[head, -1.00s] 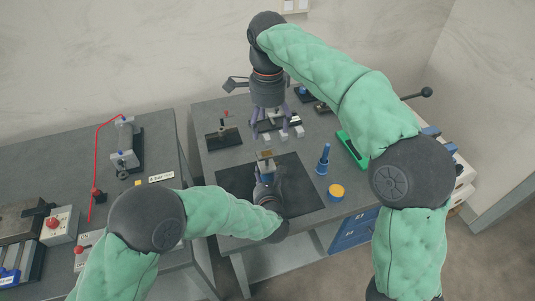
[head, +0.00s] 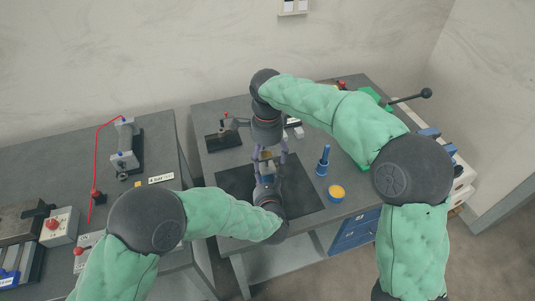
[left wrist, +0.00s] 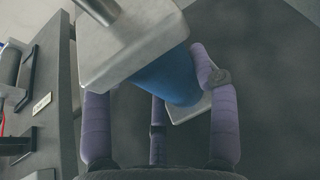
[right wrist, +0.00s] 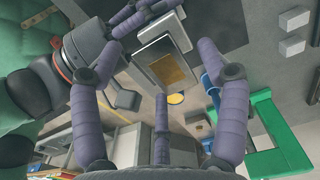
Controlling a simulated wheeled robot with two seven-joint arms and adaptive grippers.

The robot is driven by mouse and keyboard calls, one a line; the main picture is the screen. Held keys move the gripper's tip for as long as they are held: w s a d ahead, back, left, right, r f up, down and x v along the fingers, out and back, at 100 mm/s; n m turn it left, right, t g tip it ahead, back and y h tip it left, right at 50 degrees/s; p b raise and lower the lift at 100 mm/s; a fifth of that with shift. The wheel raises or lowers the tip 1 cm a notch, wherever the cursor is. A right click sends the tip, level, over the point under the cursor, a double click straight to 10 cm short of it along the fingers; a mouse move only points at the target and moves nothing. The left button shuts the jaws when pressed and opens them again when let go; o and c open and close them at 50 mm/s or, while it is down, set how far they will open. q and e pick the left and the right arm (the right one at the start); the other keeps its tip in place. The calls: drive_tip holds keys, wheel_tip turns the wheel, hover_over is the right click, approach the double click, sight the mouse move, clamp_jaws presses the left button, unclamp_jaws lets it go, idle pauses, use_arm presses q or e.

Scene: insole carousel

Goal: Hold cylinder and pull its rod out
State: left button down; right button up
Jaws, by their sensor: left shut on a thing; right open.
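The cylinder has a blue barrel (left wrist: 165,78) and pale metal end blocks (left wrist: 125,42). A metal rod (left wrist: 97,10) shows at the top of the left wrist view. My left gripper (left wrist: 152,88) is shut on the cylinder and holds it above the black mat (head: 305,185). My right gripper (head: 269,158) is open just above it, pointing down. In the right wrist view the cylinder's end block with a tan face (right wrist: 168,70) lies between the spread fingers of my right gripper (right wrist: 148,60), apparently untouched. The rod is hidden in the head view.
A blue upright tool (head: 323,160) and a yellow-topped round pot (head: 336,192) stand right of the grippers. A dark fixture (head: 223,140) is at left. A green tray (right wrist: 275,140) and small pale blocks (right wrist: 293,30) lie nearby. The left bench (head: 160,200) holds other devices.

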sight(267, 157)
drive_tip(key=shift+c, duration=0.3)
clamp_jaws()
use_arm(q)
drive_tip(key=shift+f, duration=0.15)
use_arm(e)
drive_tip(key=shift+r, duration=2.75)
drive_tip(key=shift+o, duration=0.3)
unclamp_jaws()
drive_tip(key=shift+f, duration=0.1)
wheel_tip(267, 157, up, 12)
